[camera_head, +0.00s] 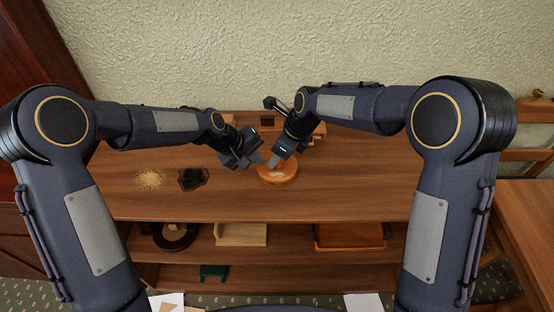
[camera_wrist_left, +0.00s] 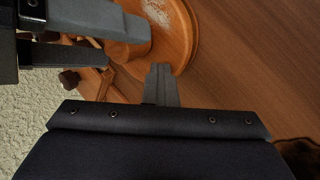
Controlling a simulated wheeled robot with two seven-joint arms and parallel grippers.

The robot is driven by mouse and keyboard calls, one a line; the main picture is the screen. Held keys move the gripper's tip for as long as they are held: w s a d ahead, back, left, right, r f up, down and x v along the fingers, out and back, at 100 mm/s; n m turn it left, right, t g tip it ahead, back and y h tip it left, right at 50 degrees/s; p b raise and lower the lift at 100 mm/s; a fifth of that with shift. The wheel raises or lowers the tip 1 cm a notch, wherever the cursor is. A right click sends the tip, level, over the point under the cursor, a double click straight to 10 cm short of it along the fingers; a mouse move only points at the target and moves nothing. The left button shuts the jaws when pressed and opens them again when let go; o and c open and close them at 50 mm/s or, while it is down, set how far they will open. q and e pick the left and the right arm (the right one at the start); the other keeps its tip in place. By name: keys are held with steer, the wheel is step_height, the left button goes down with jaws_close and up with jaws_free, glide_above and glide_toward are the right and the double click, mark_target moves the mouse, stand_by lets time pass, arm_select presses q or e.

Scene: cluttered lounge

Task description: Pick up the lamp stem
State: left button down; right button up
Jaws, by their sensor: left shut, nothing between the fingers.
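A round orange-brown wooden piece (camera_head: 284,179) lies on the table between my grippers. In the left wrist view its disc (camera_wrist_left: 183,45) shows a pale speckled patch, and a stubby wooden part (camera_wrist_left: 118,22), possibly the lamp stem, sits at its edge. I cannot tell whether the two are joined. My left gripper (camera_head: 258,159) is shut and empty at the disc's left edge; its fingertips show in the left wrist view (camera_wrist_left: 161,68).
A pile of tan grains (camera_head: 151,179) and a dark irregular patch (camera_head: 193,179) lie left on the tabletop. Small wooden items stand at the back behind the grippers. The right tabletop (camera_head: 370,180) is clear. Shelves below hold an orange tray (camera_head: 350,236) and a light box (camera_head: 241,235).

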steer(key=shift+x, duration=1.1)
steer(key=c, duration=1.1)
steer(key=shift+o, duration=0.2)
step_height(320, 180, up, 18)
